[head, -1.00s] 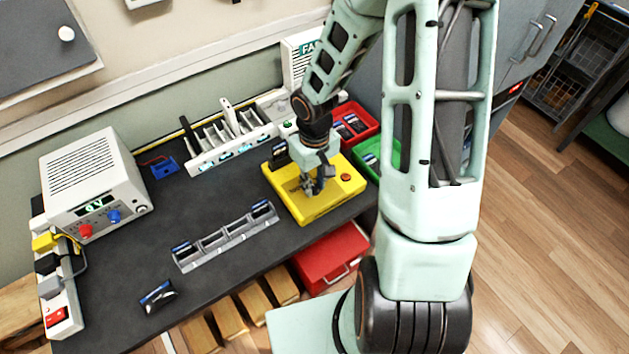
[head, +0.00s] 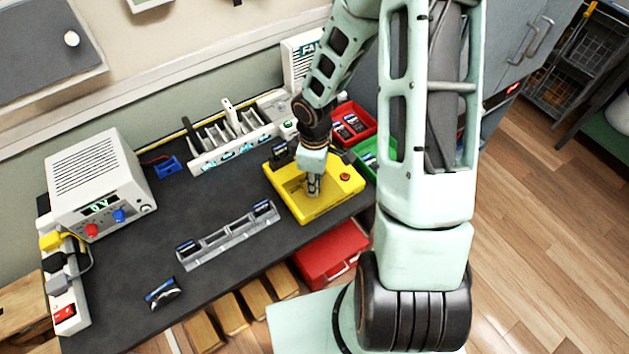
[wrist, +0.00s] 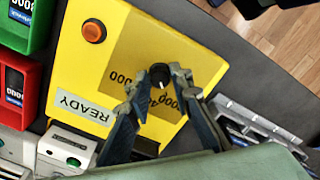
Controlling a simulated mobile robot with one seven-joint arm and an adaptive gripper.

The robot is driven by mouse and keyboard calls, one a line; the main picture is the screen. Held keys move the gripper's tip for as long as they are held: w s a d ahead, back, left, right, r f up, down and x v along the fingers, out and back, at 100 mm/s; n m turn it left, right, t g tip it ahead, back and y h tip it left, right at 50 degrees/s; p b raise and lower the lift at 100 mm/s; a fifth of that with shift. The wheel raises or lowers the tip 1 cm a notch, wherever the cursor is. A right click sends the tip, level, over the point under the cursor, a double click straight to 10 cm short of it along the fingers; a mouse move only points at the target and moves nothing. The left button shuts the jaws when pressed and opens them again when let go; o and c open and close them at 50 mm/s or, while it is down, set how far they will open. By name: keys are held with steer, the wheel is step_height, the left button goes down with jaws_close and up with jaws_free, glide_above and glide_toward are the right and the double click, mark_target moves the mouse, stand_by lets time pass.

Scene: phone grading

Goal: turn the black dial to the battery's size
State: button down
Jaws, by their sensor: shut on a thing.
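The yellow tester (head: 336,201) stands on the dark bench, and its black dial (wrist: 159,75) shows in the wrist view on a darker panel with printed numbers around it, partly covered by my fingers. A READY label (wrist: 84,106) and an orange button (wrist: 94,27) are on the same face. My gripper (wrist: 157,83) is shut on the dial, one fingertip on each side. In the head view my gripper (head: 314,190) points down onto the tester and hides the dial. A battery (head: 281,154) stands at the tester's back left; its size print is not readable.
A red bin (head: 352,125) and a green bin (head: 372,163) with batteries stand close behind and right of the tester. A grey slotted rack (head: 231,233) lies to its left. A loose battery (head: 162,293) lies near the front edge. The bench's middle left is clear.

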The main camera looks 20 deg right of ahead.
stand_by(0.4)
steer(key=c, duration=1.7)
jaws_free()
steer(key=shift+r, duration=0.1)
step_height(320, 180, up, 12)
steer(key=shift+f, duration=0.1)
